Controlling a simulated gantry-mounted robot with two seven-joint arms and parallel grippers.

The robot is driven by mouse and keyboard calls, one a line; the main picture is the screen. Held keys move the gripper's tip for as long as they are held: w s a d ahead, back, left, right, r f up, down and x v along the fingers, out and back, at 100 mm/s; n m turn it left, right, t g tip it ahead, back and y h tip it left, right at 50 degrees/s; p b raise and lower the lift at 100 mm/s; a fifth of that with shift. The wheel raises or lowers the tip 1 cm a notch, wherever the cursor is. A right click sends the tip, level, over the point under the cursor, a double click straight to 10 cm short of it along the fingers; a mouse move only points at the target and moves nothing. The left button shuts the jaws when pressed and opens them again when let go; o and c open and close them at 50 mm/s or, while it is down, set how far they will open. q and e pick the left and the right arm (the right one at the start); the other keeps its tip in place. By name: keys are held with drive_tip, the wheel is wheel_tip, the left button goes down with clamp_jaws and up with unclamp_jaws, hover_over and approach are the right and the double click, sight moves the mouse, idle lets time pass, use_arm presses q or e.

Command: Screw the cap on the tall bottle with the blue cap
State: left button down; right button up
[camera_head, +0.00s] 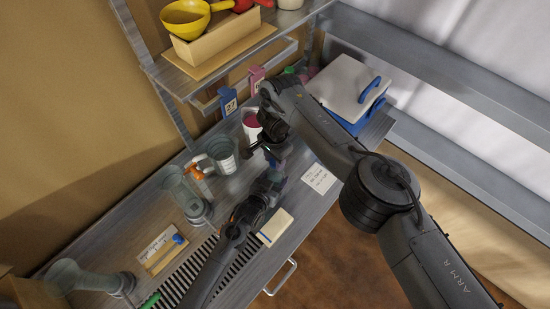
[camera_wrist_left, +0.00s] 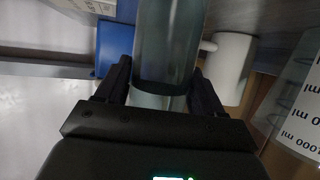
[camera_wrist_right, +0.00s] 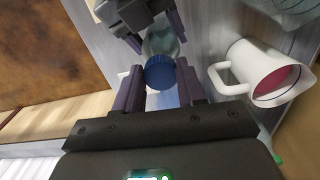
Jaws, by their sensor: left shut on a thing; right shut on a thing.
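The tall bottle is a clear grey-blue cylinder (camera_wrist_left: 168,40) between the fingers of my left gripper (camera_wrist_left: 160,92), which is shut on it. In the right wrist view, the bottle (camera_wrist_right: 163,42) lies just beyond the round blue cap (camera_wrist_right: 160,73). The cap is between the fingertips of my right gripper (camera_wrist_right: 160,88), shut on it. Cap and bottle look in line and close together; I cannot tell whether the threads engage. In the head view, my right gripper (camera_head: 268,148) is close above my left gripper (camera_head: 272,178), and they largely hide bottle and cap.
A white mug with pink contents (camera_wrist_right: 265,75) stands close by. A clear beaker (camera_head: 222,155) and more glassware are left of the grippers. A blue bin (camera_head: 350,122) with a pale board stands at the right. A shelf (camera_head: 215,72) overhangs the back. A white card (camera_head: 318,178) lies flat.

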drive_tip(key=o, duration=1)
drive_tip(key=shift+c, duration=0.4)
